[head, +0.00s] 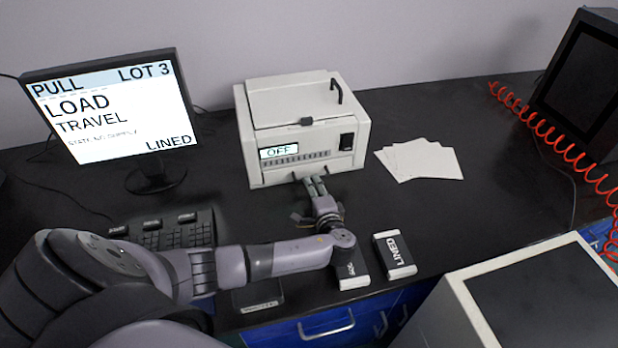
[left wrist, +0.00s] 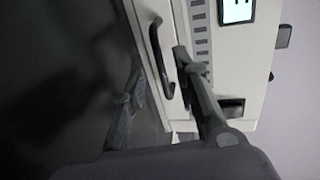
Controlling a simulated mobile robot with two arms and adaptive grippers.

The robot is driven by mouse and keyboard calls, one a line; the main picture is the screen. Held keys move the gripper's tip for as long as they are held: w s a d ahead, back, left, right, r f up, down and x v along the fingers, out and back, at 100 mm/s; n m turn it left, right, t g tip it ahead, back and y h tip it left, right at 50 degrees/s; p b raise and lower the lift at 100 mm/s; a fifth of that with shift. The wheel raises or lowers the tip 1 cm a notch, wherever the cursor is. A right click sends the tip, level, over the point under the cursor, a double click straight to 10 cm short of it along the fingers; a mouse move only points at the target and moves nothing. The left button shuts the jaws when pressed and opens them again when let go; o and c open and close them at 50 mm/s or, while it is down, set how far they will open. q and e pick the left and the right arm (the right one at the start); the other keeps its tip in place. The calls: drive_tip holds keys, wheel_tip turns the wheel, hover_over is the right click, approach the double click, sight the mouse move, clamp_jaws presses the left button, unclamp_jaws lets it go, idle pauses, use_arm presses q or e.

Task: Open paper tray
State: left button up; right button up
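The white printer (head: 300,125) stands at the back of the black desk, with its small screen reading OFF. The paper tray front (head: 283,175) is the low panel along its base and looks shut. My left gripper (head: 314,183) is at this front. In the left wrist view, the tray's dark bar handle (left wrist: 158,58) lies between the two fingers of my left gripper (left wrist: 158,62), which are apart. I cannot tell whether either finger touches the handle. My right gripper is not in view.
A monitor (head: 110,105) and keyboard (head: 165,232) stand to the left. Loose white sheets (head: 420,160) lie right of the printer. A pack marked LINED (head: 394,255) and another pack (head: 350,268) lie near the front edge. A red coiled cable (head: 570,155) hangs at right.

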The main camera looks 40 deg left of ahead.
use_arm(q)
drive_tip(key=x, duration=0.5)
drive_tip(key=shift+d, duration=0.1)
drive_tip(key=shift+c, duration=0.5)
clamp_jaws()
idle(0.3)
